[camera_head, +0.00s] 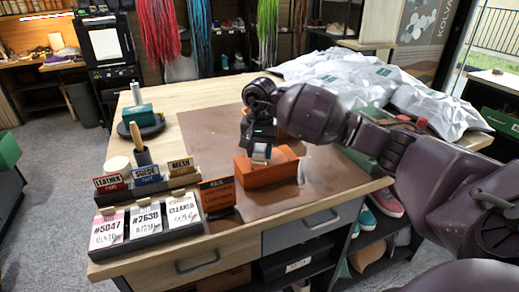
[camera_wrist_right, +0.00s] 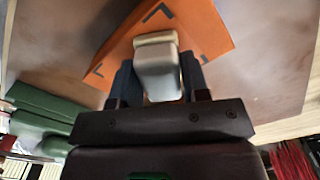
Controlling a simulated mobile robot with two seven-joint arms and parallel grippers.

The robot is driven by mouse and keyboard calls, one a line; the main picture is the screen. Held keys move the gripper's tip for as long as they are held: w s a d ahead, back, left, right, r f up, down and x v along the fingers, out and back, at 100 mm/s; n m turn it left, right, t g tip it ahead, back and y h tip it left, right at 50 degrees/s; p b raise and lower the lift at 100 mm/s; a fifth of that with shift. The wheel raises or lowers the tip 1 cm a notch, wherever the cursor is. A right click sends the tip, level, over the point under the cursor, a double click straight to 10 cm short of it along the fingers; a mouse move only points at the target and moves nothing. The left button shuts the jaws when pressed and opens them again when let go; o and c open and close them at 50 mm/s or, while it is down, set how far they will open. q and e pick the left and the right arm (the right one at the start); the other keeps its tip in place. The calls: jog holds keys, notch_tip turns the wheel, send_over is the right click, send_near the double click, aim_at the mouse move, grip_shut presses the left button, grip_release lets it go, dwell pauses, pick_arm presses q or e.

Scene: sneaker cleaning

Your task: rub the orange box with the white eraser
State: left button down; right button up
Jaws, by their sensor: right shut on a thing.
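The orange box (camera_head: 268,174) lies on the brown mat on the table in the head view. It also fills the top middle of the right wrist view (camera_wrist_right: 200,30). My right gripper (camera_head: 258,146) is above the box's top, pointing down. It is shut on the white eraser (camera_wrist_right: 158,72), which sits between its two dark fingers. The eraser's far end overlaps the box's top face in the wrist view and appears to be at or very near it; exact contact cannot be told. The eraser shows small in the head view (camera_head: 261,153). My left gripper is not in view.
The brown mat (camera_head: 210,140) has free room left of the box. A sign rack (camera_head: 150,236) and a small orange sign (camera_head: 217,194) stand at the front left. A green tool (camera_head: 139,114) stands on a dark round base behind.

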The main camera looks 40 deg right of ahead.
aim_at(272, 157)
jog(key=shift+s+d+r+b, duration=0.1)
jog(key=shift+s+d+b, duration=0.1)
jog(key=shift+d, duration=0.7)
jog(key=shift+s+d+b, duration=0.15)
jog(key=shift+d, duration=0.7)
jog(key=shift+d, duration=0.1)
